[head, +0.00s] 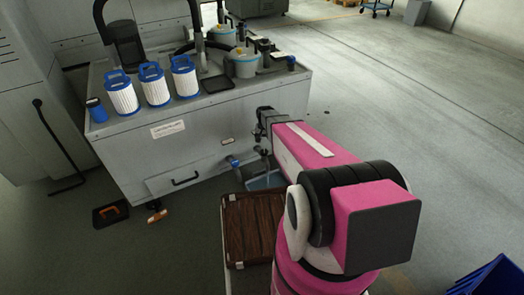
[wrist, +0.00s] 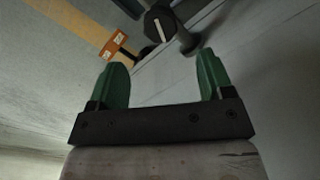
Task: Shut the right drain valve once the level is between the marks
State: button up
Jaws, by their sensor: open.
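My gripper (head: 262,127) is in front of the grey tank's right front side in the head view. In the wrist view its two green fingers (wrist: 162,65) are wide apart with nothing between them. A dark knob with a white line (wrist: 158,24) and a grey stub beside it are beyond the fingertips; I cannot tell whether this is the right drain valve. A small pipe fitting with a bluish end (head: 233,161) sticks out low on the tank front, left of my gripper. My arm and gripper hide part of the tank front. I cannot make out a level or marks.
The grey tank (head: 215,140) carries several white filter cartridges (head: 157,88) with blue caps. A black tray (head: 110,213) and an orange-handled item (head: 157,214) lie left. The floor at right is mostly clear, with a blue bin (head: 495,278) in the corner.

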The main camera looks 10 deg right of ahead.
aim_at(264, 151)
notch_tip(264, 151, down, 8)
jog(key=shift+f, duration=0.15)
jog(key=shift+c, duration=0.3)
jog(key=c, duration=0.9)
